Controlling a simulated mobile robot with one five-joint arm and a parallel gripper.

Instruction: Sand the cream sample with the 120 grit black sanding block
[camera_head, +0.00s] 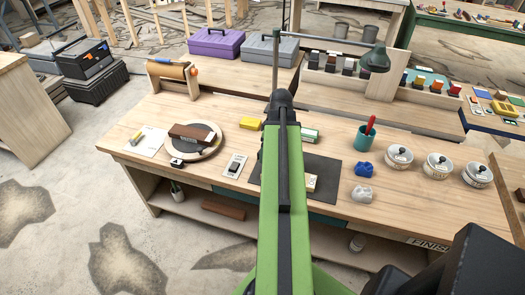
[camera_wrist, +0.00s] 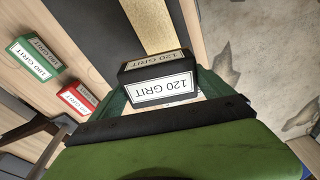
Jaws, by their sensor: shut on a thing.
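The black sanding block (camera_wrist: 158,68) has a white label reading 120 GRIT and sits between the green jaws of my gripper (camera_wrist: 162,88), which is shut on it. The cream sample (camera_wrist: 143,25) is a speckled strip just beyond the block in the wrist view, its near end hidden behind the block. I cannot tell whether they touch. In the head view a pale piece of the sample (camera_head: 311,182) shows on the dark mat (camera_head: 330,170), to the right of my green arm. My gripper and the block are hidden behind the arm there.
A teal cup (camera_head: 365,141), blue cloth (camera_head: 364,169), white cloth (camera_head: 363,194) and several lidded tins stand right of the mat. A round board (camera_head: 200,152) lies left.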

